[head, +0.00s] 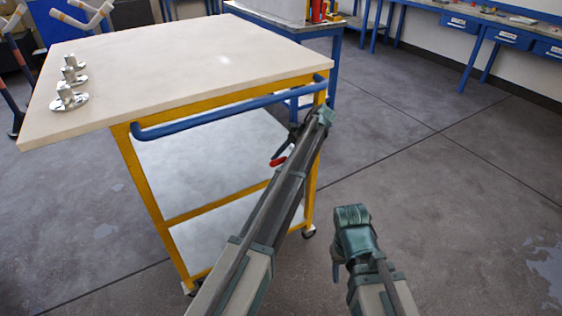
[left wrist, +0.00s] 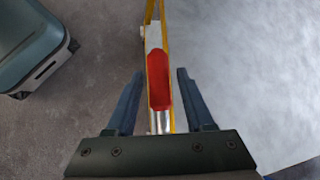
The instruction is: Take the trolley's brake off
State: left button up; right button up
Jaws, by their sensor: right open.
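The trolley (head: 200,62) has a cream top, a yellow frame and a blue push handle (head: 225,108). Its brake lever has a red grip (head: 278,161), seen beside the right-hand post in the head view. In the left wrist view the red grip (left wrist: 159,80) points along the yellow frame, with a silver shaft at its near end. My left gripper (head: 284,150) is open at the lever. Its two fingers (left wrist: 158,90) stand either side of the red grip with small gaps. My right gripper (head: 337,264) is open and low, right of the trolley, its fingers mostly hidden.
Several silver flanged parts (head: 70,85) stand on the trolley's left edge. A lower white shelf (head: 215,165) and a caster (head: 308,231) show beneath. A blue-framed table (head: 290,27) stands behind, and blue workbenches (head: 500,38) line the back right. The floor to the right is clear.

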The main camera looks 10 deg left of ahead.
pick_arm(q)
jog(key=shift+o, duration=0.3)
jog(key=shift+d+r, duration=0.1)
jog(key=p+v, duration=1)
jog(key=v, duration=0.3)
jog(key=shift+w+d+r, duration=0.15)
jog(key=shift+w+r, duration=0.05)
jog(key=s+a+f+n+t+h, duration=0.2)
jog(key=s+n, duration=0.1)
jog(key=s, duration=0.8)
jog(key=s+a+f+n+t+h, duration=0.1)
jog(key=s+f+n+h, duration=0.15)
jog(key=s, duration=0.95)
jog(key=s+a+f+n+t+h, duration=0.1)
jog(key=s+a+n+t+h, duration=0.15)
jog(key=s, duration=0.85)
jog(key=s+d+r+m+g+p, duration=0.2)
jog(key=s+d+r+p, duration=0.3)
jog(key=d+r+p, duration=0.6)
jog(key=shift+s+d+m+y, duration=0.2)
jog(key=shift+d+m+y, duration=0.2)
jog(key=shift+m, duration=0.5)
